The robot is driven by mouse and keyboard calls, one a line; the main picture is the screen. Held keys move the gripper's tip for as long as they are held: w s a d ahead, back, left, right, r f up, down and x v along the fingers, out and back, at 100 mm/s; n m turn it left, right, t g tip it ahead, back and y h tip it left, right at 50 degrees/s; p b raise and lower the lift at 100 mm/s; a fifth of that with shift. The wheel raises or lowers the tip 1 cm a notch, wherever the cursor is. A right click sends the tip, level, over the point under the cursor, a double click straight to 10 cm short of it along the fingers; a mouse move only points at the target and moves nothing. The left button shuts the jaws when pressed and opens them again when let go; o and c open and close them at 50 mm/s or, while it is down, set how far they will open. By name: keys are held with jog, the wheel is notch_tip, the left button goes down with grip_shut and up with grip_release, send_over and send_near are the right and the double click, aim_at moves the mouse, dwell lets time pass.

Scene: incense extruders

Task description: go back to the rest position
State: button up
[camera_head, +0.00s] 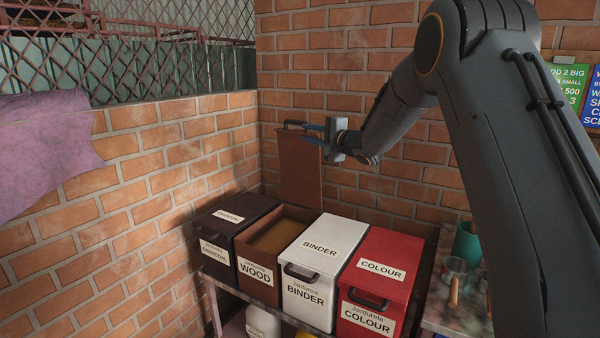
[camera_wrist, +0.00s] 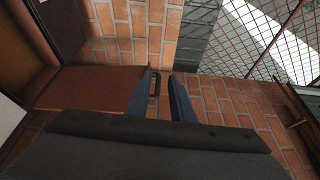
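The brown WOOD box (camera_head: 256,274) stands open on the bench, and light brown contents show inside. Its brown lid (camera_head: 300,172) stands upright at the back of the box, against the brick wall; it also shows in the wrist view (camera_wrist: 95,88). The lid's dark handle (camera_head: 291,123) is at its top edge. My gripper (camera_head: 312,134) is beside the lid's upper right. In the wrist view its two blue fingers (camera_wrist: 161,86) are apart, with the handle (camera_wrist: 155,82) showing between their tips. I cannot tell whether a finger touches it.
A dark CHARCOAL box (camera_head: 222,236), a white BINDER box (camera_head: 313,262) and a red COLOUR box (camera_head: 380,277) stand closed beside the WOOD box. A teal cup (camera_head: 466,243) and a clear glass (camera_head: 454,273) stand to the right. Brick walls close in behind and left.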

jog(key=s+d+f+n+g+h, duration=0.35)
jog(key=s+d+f+h, duration=0.55)
jog(key=s+d+f, duration=0.55)
jog(key=s+f+n+g, duration=0.2)
jog(key=s+f+g, duration=0.1)
jog(key=s, duration=0.9)
jog(key=s+d+f+n+g+h, duration=0.1)
jog(key=s+f+n+g, duration=0.2)
jog(key=s, duration=1)
jog(key=s+f+n+g, duration=0.2)
jog(key=s+f+g, duration=0.1)
jog(key=s, duration=0.9)
jog(key=shift+s+d+f+n+h, duration=0.2)
jog(key=shift+f+n+h, duration=0.15)
jog(key=shift+f, duration=0.1)
